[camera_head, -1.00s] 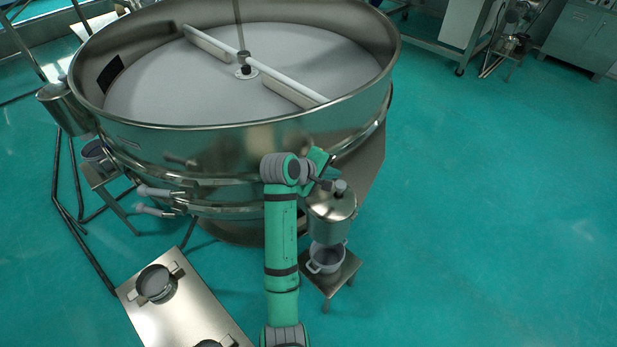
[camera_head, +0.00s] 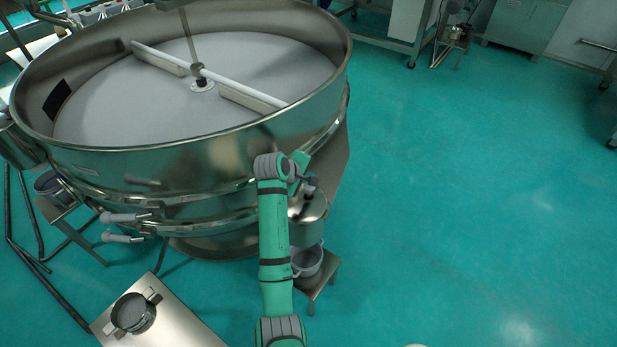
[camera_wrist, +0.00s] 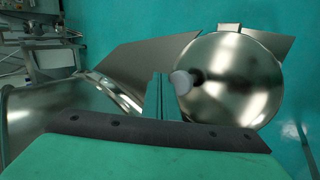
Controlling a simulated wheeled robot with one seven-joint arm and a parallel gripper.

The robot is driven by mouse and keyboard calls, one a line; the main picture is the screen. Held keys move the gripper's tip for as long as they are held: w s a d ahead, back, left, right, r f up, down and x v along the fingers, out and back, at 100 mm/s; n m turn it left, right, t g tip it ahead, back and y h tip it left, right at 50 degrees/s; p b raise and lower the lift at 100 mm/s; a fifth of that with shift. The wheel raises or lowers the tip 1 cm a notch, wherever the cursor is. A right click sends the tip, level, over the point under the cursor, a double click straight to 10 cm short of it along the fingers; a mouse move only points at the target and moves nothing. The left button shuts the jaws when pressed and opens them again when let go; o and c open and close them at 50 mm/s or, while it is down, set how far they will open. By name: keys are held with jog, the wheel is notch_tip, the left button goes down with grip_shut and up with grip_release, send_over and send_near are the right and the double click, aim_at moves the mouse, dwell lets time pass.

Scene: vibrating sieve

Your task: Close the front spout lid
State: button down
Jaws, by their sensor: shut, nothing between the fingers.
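The front spout (camera_head: 310,208) sticks out from the right front of the big steel sieve (camera_head: 215,160). My arm hides its left part in the head view. In the wrist view its round, shiny lid (camera_wrist: 235,85) faces the camera and appears to lie over the spout's mouth. A pale round knob (camera_wrist: 182,82) on a dark stem stands on the lid's left side. My gripper (camera_wrist: 160,98) is shut and empty just left of the knob. I cannot tell whether it touches the knob.
A grey pot (camera_head: 307,262) stands on a small stand (camera_head: 318,285) below the spout. A steel table (camera_head: 170,330) with another pot (camera_head: 132,314) is at the front left. The green floor (camera_head: 450,200) to the right is clear.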

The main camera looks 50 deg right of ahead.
dwell(0.4)
notch_tip(320, 180, up, 14)
jog(key=shift+d, duration=0.3)
dwell(0.4)
